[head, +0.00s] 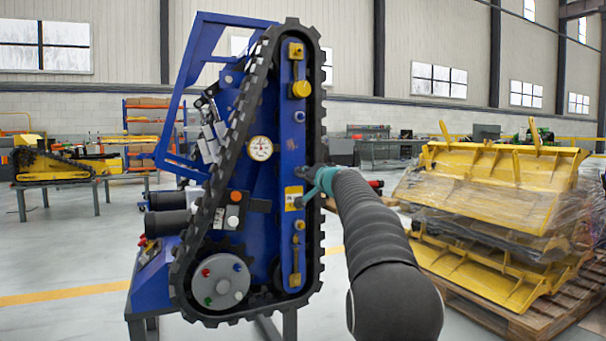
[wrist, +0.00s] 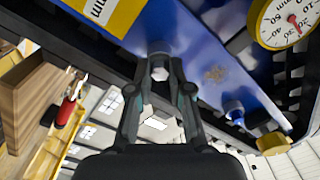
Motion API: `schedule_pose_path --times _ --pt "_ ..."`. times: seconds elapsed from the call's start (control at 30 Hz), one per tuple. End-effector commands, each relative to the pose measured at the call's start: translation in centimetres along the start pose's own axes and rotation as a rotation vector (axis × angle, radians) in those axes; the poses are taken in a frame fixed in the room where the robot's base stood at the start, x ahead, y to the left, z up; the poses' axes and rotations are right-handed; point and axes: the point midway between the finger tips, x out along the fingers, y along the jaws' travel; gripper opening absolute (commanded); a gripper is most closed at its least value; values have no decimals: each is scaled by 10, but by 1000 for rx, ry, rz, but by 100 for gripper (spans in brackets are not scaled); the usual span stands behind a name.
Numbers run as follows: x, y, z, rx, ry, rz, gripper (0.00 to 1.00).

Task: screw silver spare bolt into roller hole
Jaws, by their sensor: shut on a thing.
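A tracked carrier with a blue frame (head: 287,150) and a black rubber track (head: 248,110) stands upright in front of me. My gripper (head: 308,180) is at the middle of its blue side beam, mostly seen from behind my arm. In the wrist view my gripper (wrist: 160,62) is shut on a small silver bolt (wrist: 160,73), with its fingertips close against the blue beam (wrist: 190,40). The hole is hidden behind the bolt and fingertips. I cannot tell how deep the bolt sits. A grey roller (head: 222,281) with coloured bolts is at the lower left.
A dial gauge (head: 260,148) and yellow label (head: 293,198) are close to my gripper. A blue bolt (wrist: 234,109) and yellow cap (wrist: 273,143) stick out from the beam. Yellow parts (head: 490,175) are stacked on a pallet at right. Floor at left is open.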

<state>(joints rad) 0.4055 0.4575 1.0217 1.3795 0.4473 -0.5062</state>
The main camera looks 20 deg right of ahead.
Motion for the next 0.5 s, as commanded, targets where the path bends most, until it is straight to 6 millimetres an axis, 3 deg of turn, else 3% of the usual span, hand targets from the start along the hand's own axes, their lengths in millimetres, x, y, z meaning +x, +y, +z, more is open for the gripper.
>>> schedule_pose_path --times 0.17,0.5 --pt "0 -1 -1 101 0 0 0" --pt "0 -2 -2 608 -1 2 0"
